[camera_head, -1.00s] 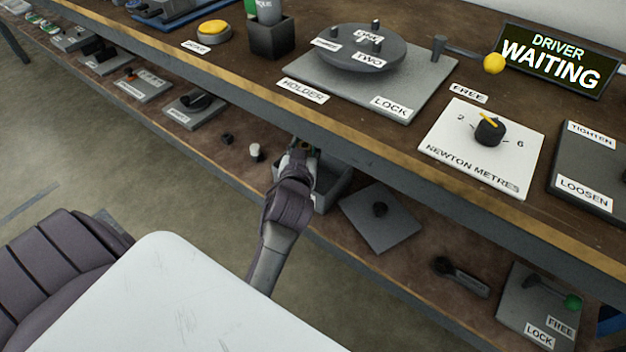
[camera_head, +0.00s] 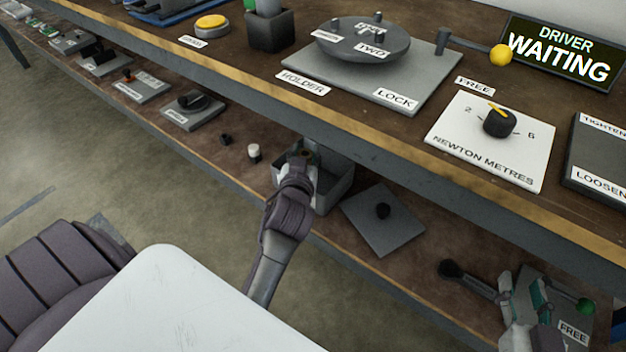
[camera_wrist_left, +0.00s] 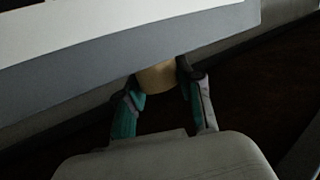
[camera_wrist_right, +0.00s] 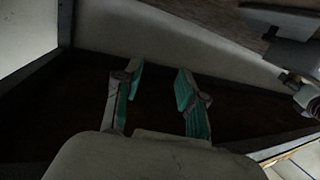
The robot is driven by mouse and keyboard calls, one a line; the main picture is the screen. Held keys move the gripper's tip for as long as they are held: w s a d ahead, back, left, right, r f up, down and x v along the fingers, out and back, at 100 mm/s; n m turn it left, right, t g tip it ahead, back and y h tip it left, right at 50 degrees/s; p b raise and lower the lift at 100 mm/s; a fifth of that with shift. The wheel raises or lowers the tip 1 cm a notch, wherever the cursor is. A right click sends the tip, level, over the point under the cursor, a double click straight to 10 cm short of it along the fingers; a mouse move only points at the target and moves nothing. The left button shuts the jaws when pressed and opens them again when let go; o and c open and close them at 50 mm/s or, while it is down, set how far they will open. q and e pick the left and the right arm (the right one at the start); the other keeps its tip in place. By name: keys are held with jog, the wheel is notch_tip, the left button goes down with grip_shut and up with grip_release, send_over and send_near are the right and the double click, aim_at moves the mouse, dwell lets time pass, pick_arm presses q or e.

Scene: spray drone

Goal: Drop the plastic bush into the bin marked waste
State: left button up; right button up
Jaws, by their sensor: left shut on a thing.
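My left gripper (camera_head: 302,158) is over the near left part of a grey open bin (camera_head: 338,190) on the lower shelf, just under the upper bench edge. In the left wrist view its teal fingers (camera_wrist_left: 163,84) are shut on a tan round piece (camera_wrist_left: 157,77), which looks like the bush. The head view hides this piece behind the hand. No waste marking is readable on the bin. My right gripper (camera_head: 525,295) is at the lower right, over the lower shelf. In the right wrist view its fingers (camera_wrist_right: 158,84) are apart with nothing between them.
A pale cylinder (camera_head: 254,152) and a small black piece (camera_head: 225,140) stand left of the bin. A grey plate with a black knob (camera_head: 382,211) lies right of it. The upper bench edge (camera_head: 330,125) overhangs the shelf. The sign (camera_head: 560,52) reads DRIVER WAITING.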

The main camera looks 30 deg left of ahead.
pick_arm(q)
jog(key=shift+f+b, duration=0.3)
jog(key=shift+f, duration=0.1)
pick_arm(e)
jog(key=shift+w+a+r+t+y, duration=0.15)
jog(key=shift+r+t, duration=0.25)
jog(key=shift+r, duration=0.2)
jog(key=shift+w+a+r+t+y, duration=0.1)
jog(key=shift+r+t, duration=0.3)
jog(key=shift+r, duration=0.2)
jog(key=shift+w+a+r+t+y, duration=0.15)
jog(key=shift+r+t, duration=0.25)
jog(key=shift+r, duration=0.2)
pick_arm(q)
jog(key=o, duration=1)
